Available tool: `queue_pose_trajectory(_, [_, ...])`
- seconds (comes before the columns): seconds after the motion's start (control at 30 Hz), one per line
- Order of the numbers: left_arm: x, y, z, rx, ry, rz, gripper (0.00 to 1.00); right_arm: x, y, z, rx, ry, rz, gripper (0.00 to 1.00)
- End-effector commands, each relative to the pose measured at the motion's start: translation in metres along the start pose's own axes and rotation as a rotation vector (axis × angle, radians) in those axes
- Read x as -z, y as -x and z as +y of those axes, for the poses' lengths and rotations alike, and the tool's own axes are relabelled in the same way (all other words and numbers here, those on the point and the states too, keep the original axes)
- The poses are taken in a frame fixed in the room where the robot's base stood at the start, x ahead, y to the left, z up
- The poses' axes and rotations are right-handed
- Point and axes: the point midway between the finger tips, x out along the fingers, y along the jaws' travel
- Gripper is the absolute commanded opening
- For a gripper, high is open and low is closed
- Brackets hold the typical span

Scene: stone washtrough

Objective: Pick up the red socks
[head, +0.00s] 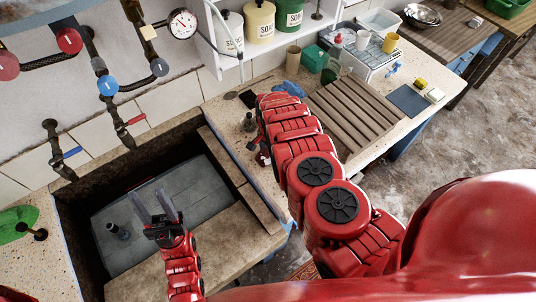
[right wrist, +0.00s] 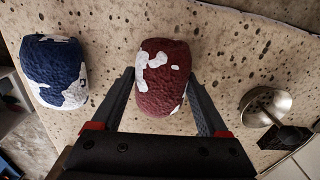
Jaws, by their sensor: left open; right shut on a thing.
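The red socks (right wrist: 161,78), a rounded dark-red bundle with white patches, are between the fingers of my right gripper (right wrist: 160,88) in the right wrist view. The gripper is shut on them. The speckled counter (right wrist: 110,50) is behind them; I cannot tell whether they touch it. In the head view my right arm hides most of this spot. My left gripper (head: 153,203) is open and empty above the stone trough (head: 225,225).
A blue-and-white bundle (right wrist: 55,72) lies left of the red one, apart from it. A metal fitting (right wrist: 266,106) stands to the right. In the head view a slatted wooden board (head: 355,115), cups and a soap shelf (head: 262,50) occupy the counter side.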

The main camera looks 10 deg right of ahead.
Motion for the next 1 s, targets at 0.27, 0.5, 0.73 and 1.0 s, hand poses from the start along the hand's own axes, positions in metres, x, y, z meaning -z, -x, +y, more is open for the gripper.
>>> queue_pose_trajectory(0.27, [0.000,0.000,0.000,0.000,0.000,0.000,0.46,0.000,0.000,0.000,0.001,0.000,0.000,0.10])
queue_pose_trajectory(0.5, [0.000,0.001,0.000,0.000,0.000,0.000,0.46,0.001,0.002,-0.001,0.001,-0.001,0.001,0.10])
queue_pose_trajectory(0.73, [-0.001,0.007,0.000,0.000,0.000,0.000,0.46,0.001,0.011,-0.001,0.000,-0.001,0.001,0.10])
queue_pose_trajectory(1.0, [-0.003,0.019,0.001,0.000,0.000,0.000,0.46,-0.007,0.037,0.008,-0.004,-0.003,-0.001,0.10])
